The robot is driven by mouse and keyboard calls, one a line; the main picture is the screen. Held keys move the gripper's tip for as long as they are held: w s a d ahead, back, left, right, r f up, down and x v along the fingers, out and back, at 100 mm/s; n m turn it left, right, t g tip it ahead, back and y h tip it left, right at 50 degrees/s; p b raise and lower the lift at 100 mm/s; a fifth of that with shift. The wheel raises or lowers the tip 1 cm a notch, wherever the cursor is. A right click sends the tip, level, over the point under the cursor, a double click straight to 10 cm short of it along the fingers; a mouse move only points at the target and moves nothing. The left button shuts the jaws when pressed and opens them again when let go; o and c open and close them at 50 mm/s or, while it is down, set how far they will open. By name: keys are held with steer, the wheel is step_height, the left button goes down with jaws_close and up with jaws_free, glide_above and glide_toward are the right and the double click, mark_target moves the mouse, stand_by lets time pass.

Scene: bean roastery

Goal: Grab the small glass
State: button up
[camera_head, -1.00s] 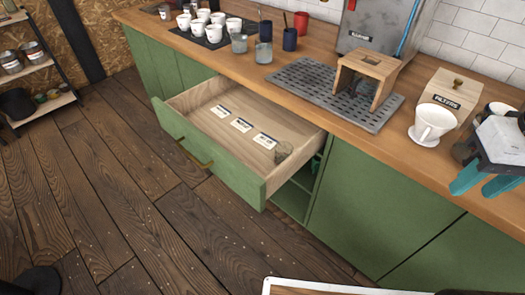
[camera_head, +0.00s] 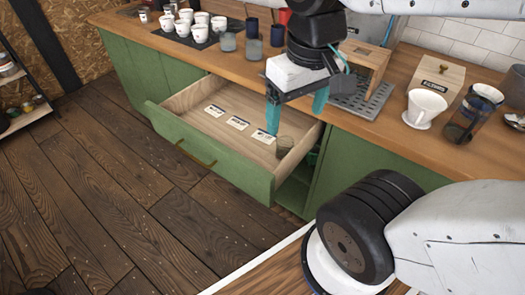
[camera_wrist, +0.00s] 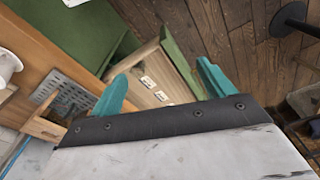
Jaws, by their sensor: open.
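A small clear glass (camera_head: 284,146) stands in the near right corner of the open drawer (camera_head: 222,166). Two more glasses, one greyish (camera_head: 227,42) and one beside it (camera_head: 253,50), stand on the counter. My gripper (camera_head: 296,108) is open and empty, with teal fingers pointing down above the right end of the drawer. It is above the small glass and apart from it. In the wrist view, my gripper (camera_wrist: 161,85) shows the drawer (camera_wrist: 160,78) between its fingers; I cannot make out the small glass there.
The wooden counter (camera_head: 240,66) runs behind the drawer. It carries several white cups (camera_head: 200,28), dark mugs, a grey drip grate (camera_head: 362,100) with a wooden stand, a filter box (camera_head: 440,88), a white dripper (camera_head: 424,108) and a glass jar (camera_head: 474,114). Several labels (camera_head: 238,123) lie on the drawer floor.

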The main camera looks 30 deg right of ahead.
steer(key=w+d+f+g, duration=0.1)
steer(key=w+d+f, duration=0.25)
steer(key=w, duration=0.45)
steer(key=g, duration=0.2)
glide_toward(285, 145)
steer(key=s+a+r, duration=0.2)
steer(key=s+a, duration=0.1)
steer(key=a, duration=0.1)
steer(key=shift+m, duration=0.3)
steer(key=f, duration=0.3)
steer(key=d+f, duration=0.1)
steer(key=f, duration=0.2)
steer(key=d+f, duration=0.1)
steer(key=f, duration=0.2)
steer(key=shift+s+d+f, duration=0.15)
steer(key=shift+s+f, duration=0.05)
steer(key=shift+f, duration=0.6)
steer(key=c, duration=1.1)
